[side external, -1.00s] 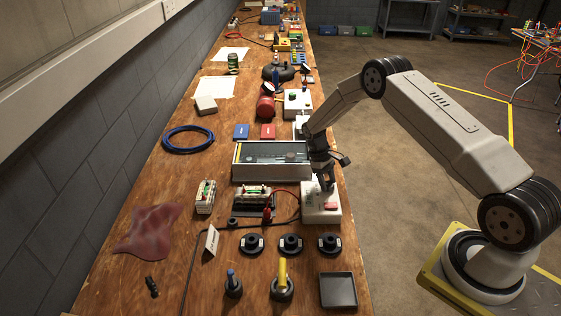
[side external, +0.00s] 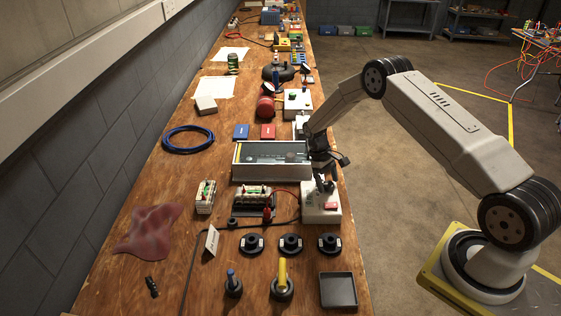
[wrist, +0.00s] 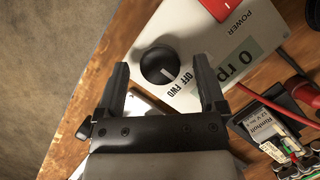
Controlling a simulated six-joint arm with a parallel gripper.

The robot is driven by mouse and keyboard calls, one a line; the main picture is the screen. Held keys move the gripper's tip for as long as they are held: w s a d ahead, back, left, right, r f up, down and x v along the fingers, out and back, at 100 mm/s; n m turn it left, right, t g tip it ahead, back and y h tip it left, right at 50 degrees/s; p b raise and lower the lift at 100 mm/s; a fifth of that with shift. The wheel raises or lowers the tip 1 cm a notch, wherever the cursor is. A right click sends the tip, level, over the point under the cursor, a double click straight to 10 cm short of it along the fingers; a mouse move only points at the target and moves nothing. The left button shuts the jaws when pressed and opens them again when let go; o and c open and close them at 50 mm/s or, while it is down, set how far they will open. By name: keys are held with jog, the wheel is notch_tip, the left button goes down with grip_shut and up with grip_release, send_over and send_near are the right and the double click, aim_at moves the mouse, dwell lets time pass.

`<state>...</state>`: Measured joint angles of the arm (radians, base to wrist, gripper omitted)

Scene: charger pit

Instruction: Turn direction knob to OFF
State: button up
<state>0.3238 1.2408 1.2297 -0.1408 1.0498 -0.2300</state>
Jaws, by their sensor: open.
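The direction knob (wrist: 158,66) is round and black with a white pointer line, on a white control box (wrist: 212,58). The pointer slants down and right in the wrist view, towards the printed OFF and FWD labels; I cannot tell exactly which it marks. My gripper (wrist: 161,64) is open, with one finger on either side of the knob and visible gaps between. The control box also shows in the side external view (side external: 334,213), with my gripper (side external: 325,187) over its far part. The knob is hard to make out there.
A red POWER button (wrist: 222,8) and a display reading 0 rpm (wrist: 245,61) are on the same box. A black relay-like block (wrist: 264,118) and red cables lie close by. A grey tray (side external: 338,290) sits at the near bench edge.

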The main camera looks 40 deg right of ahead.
jog(key=shift+r, duration=0.15)
jog(key=v, duration=0.7)
jog(key=shift+r, duration=0.3)
jog(key=shift+w, duration=0.15)
jog(key=s+a+r+t, duration=0.4)
jog(key=s+a+r, duration=0.2)
jog(key=a+r, duration=0.4)
jog(key=s+a+r+t, duration=0.1)
jog(key=s+a+r, duration=0.1)
jog(key=s, duration=0.5)
jog(key=s+a+r+t, duration=0.2)
jog(key=s+a, duration=0.3)
jog(key=s, duration=0.1)
jog(key=shift+s+a, duration=0.15)
jog(key=shift+s, duration=0.25)
